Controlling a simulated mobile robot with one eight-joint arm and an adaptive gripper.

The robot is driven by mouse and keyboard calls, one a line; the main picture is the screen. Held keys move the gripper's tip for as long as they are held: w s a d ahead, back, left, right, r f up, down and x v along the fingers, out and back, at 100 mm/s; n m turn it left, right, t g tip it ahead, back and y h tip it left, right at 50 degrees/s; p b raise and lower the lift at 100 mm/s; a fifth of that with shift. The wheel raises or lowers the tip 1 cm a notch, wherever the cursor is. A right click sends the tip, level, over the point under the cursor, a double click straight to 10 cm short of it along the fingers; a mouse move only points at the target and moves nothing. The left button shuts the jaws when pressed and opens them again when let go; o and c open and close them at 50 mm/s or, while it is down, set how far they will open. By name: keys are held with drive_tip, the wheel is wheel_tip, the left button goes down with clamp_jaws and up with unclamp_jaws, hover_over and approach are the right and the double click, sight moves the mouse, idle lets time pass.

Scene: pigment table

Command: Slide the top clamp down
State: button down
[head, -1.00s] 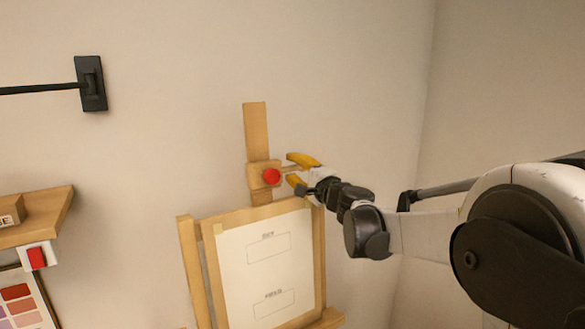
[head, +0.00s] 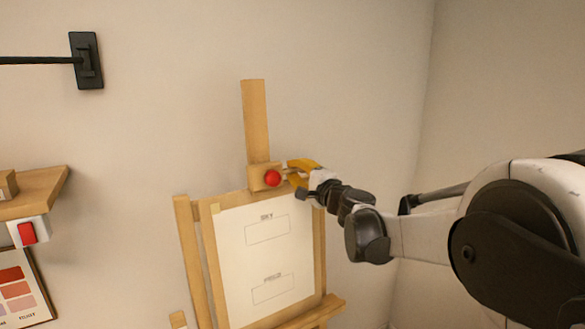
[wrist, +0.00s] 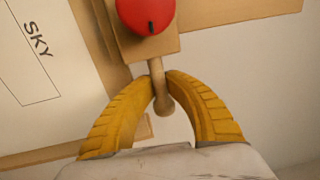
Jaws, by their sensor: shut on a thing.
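The top clamp (head: 257,179) is a wooden block with a red knob (head: 272,178) on the easel's upright mast (head: 256,120). It sits low on the mast, right at the top edge of the board with the paper (head: 262,250); I cannot tell if it touches. My gripper (head: 293,174) is at the clamp's right side. In the wrist view, its yellow fingers (wrist: 161,84) are shut on the clamp's wooden peg (wrist: 157,68), whose round end shows between them. The red knob also shows in the wrist view (wrist: 145,14).
A wooden shelf (head: 40,190) with a red switch (head: 27,233) is at the left, above a color chart (head: 20,290). A black wall bracket (head: 87,60) is at upper left. The wall right of the mast is clear.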

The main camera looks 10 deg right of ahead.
drive_tip(key=c, duration=1.4)
unclamp_jaws()
drive_tip(key=shift+s, duration=0.1)
